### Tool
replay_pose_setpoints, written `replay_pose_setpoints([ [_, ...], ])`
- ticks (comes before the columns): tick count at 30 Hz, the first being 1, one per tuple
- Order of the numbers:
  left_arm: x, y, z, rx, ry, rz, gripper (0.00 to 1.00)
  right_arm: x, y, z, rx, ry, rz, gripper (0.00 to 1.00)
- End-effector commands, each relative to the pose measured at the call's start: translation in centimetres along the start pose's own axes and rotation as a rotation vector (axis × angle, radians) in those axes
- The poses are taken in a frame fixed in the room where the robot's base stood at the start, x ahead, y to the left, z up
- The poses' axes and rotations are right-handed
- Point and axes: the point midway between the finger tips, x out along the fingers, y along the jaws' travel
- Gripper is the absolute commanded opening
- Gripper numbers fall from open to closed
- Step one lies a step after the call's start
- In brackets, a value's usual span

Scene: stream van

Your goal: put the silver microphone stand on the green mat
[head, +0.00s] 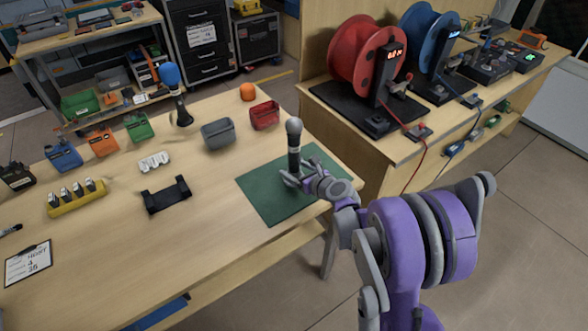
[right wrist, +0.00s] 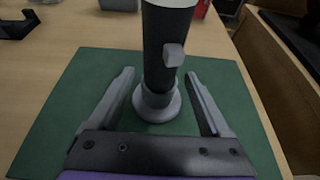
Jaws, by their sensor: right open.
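The silver-topped microphone stand (head: 294,140) stands upright on the green mat (head: 262,196) at the right end of the table. In the right wrist view the stand (right wrist: 160,60) has its round base on the mat (right wrist: 65,105). My right gripper (head: 296,182) is open, with one finger on each side of the stand's lower part. In the right wrist view the fingers of the gripper (right wrist: 157,95) show gaps to the stand on both sides. My left gripper is not in view.
A blue-topped microphone (head: 170,78) stands further back left. A grey bin (head: 218,134), a red bin (head: 265,116) and an orange ball (head: 248,92) lie behind the mat. A black holder (head: 166,195) lies left of it. Cable reels (head: 365,60) stand on the bench at right.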

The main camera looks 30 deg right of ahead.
Motion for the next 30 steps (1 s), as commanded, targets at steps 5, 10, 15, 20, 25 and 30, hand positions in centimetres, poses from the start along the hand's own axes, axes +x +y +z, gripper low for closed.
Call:
replay_pose_setpoints([
  [5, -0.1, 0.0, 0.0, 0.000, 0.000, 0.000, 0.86, -3.9, -0.1, 0.0, 0.000, 0.000, -0.003, 0.81],
  [10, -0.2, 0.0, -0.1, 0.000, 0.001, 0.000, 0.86, -7.6, -0.1, 0.0, 0.000, 0.001, -0.003, 0.81],
  [15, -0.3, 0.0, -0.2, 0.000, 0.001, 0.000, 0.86, -10.0, 0.0, 0.0, 0.000, 0.000, -0.002, 0.81],
  [20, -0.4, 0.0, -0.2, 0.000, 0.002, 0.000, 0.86, -10.9, 0.9, -0.1, -0.060, 0.016, 0.016, 0.81],
  [25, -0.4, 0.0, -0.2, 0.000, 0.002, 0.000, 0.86, -12.3, 7.2, -1.2, -0.555, 0.125, 0.149, 0.81],
  [30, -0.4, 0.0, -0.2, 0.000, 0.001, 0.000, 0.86, -16.8, 14.8, -4.4, -1.408, 0.215, 0.436, 0.81],
])
